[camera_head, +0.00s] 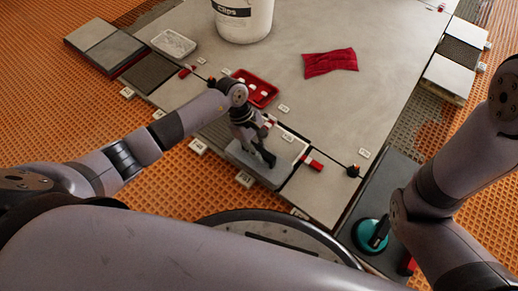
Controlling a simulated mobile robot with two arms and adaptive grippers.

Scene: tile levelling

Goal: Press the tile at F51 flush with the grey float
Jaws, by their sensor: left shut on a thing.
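The grey float (244,161) lies over a tile near my base, in the lower middle of the head view. My left gripper (263,152) is shut on the float from above and hides its handle. The tile under the float is mostly covered, so I cannot tell if it sits flush. Small white label tags stand along the floor, but their text is too small to read, so I cannot confirm F51.
A red tray (262,101) with white clips lies just behind the float. Red wedges (312,161) and a black knob (353,171) are at its right. A white bucket (243,22) and red cloth (330,62) stand farther back. A teal suction cup (368,236) is at lower right.

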